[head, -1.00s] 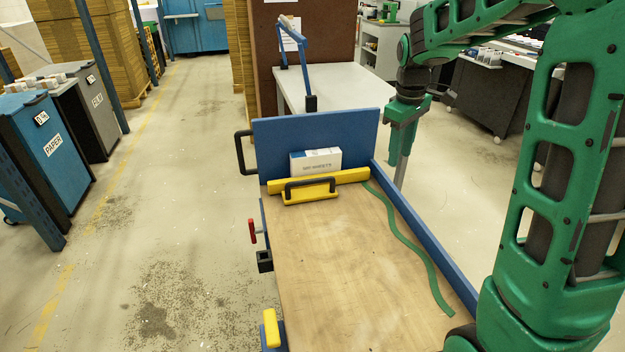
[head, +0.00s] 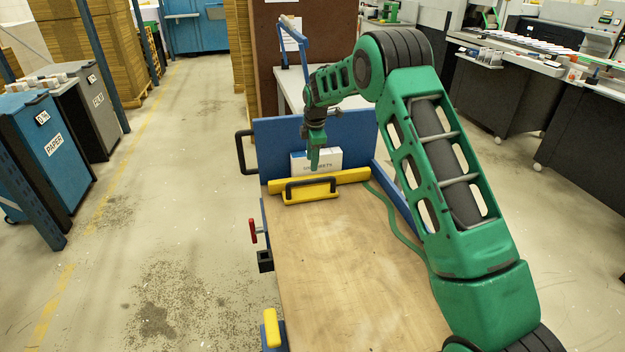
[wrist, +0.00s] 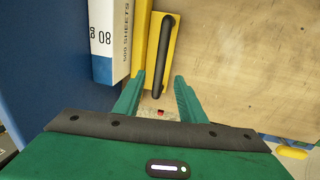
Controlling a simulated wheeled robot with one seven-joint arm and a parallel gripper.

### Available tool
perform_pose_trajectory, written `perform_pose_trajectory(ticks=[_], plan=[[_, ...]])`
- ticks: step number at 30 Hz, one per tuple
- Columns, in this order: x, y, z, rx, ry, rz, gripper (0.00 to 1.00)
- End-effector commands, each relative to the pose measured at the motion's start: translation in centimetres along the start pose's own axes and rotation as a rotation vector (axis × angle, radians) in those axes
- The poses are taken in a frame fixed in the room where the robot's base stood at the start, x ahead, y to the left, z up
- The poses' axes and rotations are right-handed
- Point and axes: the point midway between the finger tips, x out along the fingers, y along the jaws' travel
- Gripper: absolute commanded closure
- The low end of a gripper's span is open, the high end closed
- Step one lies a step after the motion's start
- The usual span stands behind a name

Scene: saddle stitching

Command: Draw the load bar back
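The yellow load bar (head: 353,176) lies across the wooden bed of the cart, against the white paper pack (head: 331,158). Its black handle (head: 311,186) sits on a yellow plate on the near side. My gripper (head: 314,165) hangs above the bar, in front of the pack. In the wrist view my gripper (wrist: 156,95) is open, its two green fingers apart with nothing held. There the black handle (wrist: 163,60) runs up the picture from between the fingertips, and the bar (wrist: 140,45) lies just left of it. I cannot tell the exact height above the handle.
The blue end board (head: 275,135) stands behind the pack, with a blue rail along the cart's right side. The wooden bed (head: 340,260) in front of the bar is clear except for a green strap (head: 398,228). A red-handled lever (head: 253,230) is on the left side.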

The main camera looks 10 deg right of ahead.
Motion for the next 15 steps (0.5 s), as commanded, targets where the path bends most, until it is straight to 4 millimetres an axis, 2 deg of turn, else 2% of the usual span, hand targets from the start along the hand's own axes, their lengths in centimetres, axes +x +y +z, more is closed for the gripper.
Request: perform_pose_trajectory(ticks=[9,15], plan=[[5.5,-0.1,0.1,0.003,0.000,-0.003,0.63],[8.3,-0.1,0.1,0.004,-0.001,-0.002,0.63]])
